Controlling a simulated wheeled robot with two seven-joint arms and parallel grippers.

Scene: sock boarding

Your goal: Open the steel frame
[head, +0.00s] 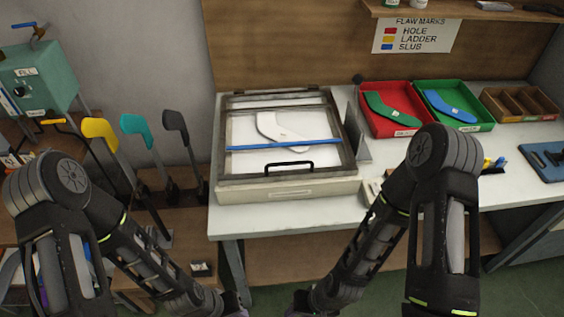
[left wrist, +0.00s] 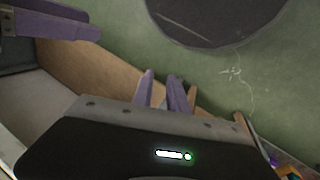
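The steel frame (head: 225,165) lies flat and closed over a pale box on the workbench in the head view. A black handle (head: 289,165) is at its front, and a blue bar (head: 284,145) crosses it. A white sock-shaped piece (head: 282,130) shows inside the frame. My left gripper (head: 234,303) and right gripper (head: 298,304) are low at the bottom edge of the head view, in front of the bench and away from the frame. In the left wrist view, the left gripper's purple fingers (left wrist: 162,91) stand apart with nothing between them. The right fingertips are not clear.
A red tray (head: 366,95) and a green tray (head: 478,127) hold sock shapes right of the frame. A wooden divided box (head: 520,104) is farther right. Yellow, teal and grey leg forms (head: 100,128) stand left of the bench. The bench front is clear below the frame.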

